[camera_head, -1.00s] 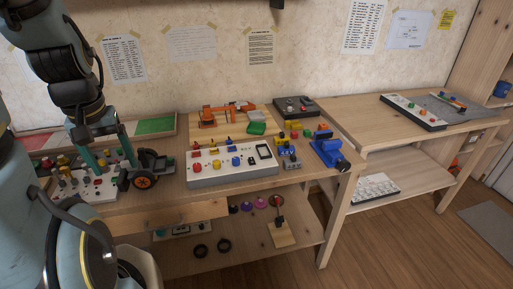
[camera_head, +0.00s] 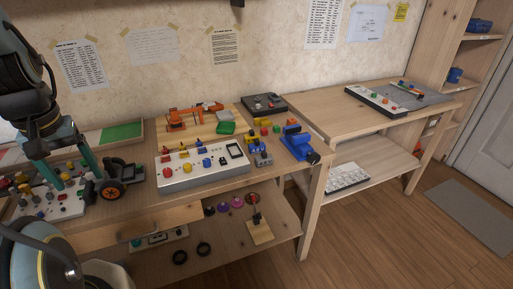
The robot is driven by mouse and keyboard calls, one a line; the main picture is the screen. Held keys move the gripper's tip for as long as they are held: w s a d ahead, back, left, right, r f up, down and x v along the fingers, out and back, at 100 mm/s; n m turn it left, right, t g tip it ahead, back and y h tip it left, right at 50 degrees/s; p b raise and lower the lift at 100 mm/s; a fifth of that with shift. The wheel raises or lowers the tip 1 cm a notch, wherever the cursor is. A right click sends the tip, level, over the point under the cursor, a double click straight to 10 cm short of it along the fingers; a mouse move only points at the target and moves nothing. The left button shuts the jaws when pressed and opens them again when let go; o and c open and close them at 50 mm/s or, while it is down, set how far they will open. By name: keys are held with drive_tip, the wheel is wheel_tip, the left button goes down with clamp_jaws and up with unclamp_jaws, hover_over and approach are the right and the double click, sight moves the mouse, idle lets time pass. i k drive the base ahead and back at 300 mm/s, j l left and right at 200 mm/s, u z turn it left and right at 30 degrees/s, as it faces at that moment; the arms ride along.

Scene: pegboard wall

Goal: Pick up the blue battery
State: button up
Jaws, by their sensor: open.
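I cannot pick out a blue battery for certain. A small grey block with a blue top (camera_head: 263,158) stands on the near workbench, right of a white control panel. A larger blue device (camera_head: 298,144), which looks like a vise, sits just behind and right of it at the bench's right end. My gripper (camera_head: 76,176) is at the left, its two teal fingers pointing down and apart, with nothing visible between them. It is over or in front of the knobbed board, well left of the blue things.
The white panel (camera_head: 202,173) with colored knobs lies mid-bench. Several small colored blocks (camera_head: 265,130) crowd the bench's right part. A second table (camera_head: 335,104) stands right. Blue items (camera_head: 455,75) sit on the far-right shelf.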

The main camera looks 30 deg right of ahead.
sight(255, 147)
drive_tip(key=l+u, duration=0.1)
drive_tip(key=l, duration=0.3)
drive_tip(key=k+l+u, duration=0.1)
drive_tip(key=l, duration=0.3)
drive_tip(key=k+l+u, duration=0.15)
drive_tip(key=l, duration=0.25)
drive_tip(key=l+u, duration=0.1)
drive_tip(key=l, duration=0.3)
